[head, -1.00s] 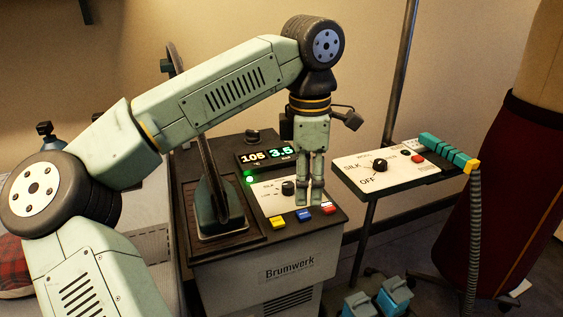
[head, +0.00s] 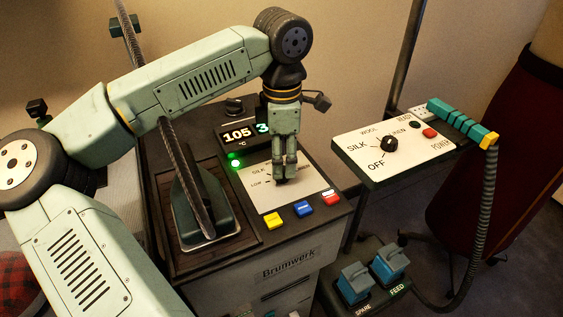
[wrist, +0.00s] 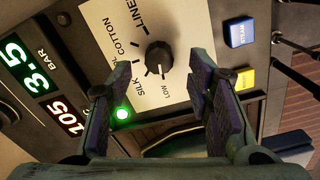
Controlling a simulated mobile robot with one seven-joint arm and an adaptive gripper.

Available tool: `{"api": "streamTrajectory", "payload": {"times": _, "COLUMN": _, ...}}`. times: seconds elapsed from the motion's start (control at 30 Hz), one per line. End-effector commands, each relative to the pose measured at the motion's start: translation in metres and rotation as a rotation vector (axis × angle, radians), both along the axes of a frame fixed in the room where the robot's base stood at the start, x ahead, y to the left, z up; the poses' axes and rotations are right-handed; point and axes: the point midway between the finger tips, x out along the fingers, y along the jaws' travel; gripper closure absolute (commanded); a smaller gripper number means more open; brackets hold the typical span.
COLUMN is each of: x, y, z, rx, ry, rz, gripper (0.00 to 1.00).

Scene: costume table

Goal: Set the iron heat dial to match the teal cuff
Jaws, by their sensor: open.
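The iron heat dial (wrist: 158,57) is a black knob on a white panel (wrist: 125,32) marked LOW, SILK, COTTON and LINEN in the wrist view. A pale mark on its lower edge seems to face LOW. In the head view my gripper (head: 281,176) is over the panel and hides most or all of the knob. In the wrist view my gripper (wrist: 163,82) is open, its fingers apart and nothing between them. A teal segmented piece (head: 463,122) with a yellow end lies on the right-hand shelf; I cannot tell whether it is the cuff.
An iron (head: 200,210) stands left of the panel. Yellow (head: 274,221), blue (head: 302,211) and red (head: 330,196) buttons line the front edge. A display (head: 238,135) reads 105. A second dial (head: 389,144) sits on the right-hand shelf, with a hose (head: 485,210) hanging beside it.

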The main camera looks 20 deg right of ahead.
Motion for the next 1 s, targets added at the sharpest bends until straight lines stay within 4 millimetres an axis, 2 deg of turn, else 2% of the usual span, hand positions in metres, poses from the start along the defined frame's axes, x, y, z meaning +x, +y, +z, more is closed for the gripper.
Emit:
{"api": "streamTrajectory", "payload": {"times": 0.1, "x": 0.0, "y": 0.0, "z": -0.016, "rx": 0.0, "ry": 0.002, "rz": -0.001, "gripper": 0.54}}
{"api": "streamTrajectory", "payload": {"times": 0.23, "x": 0.0, "y": 0.0, "z": -0.028, "rx": 0.0, "ry": 0.001, "rz": -0.001, "gripper": 0.54}}
{"api": "streamTrajectory", "payload": {"times": 0.57, "x": 0.0, "y": 0.0, "z": -0.033, "rx": 0.0, "ry": -0.001, "rz": -0.001, "gripper": 0.54}}
{"api": "streamTrajectory", "payload": {"times": 1.0, "x": 0.0, "y": 0.0, "z": -0.033, "rx": 0.0, "ry": -0.001, "rz": -0.001, "gripper": 0.82}}
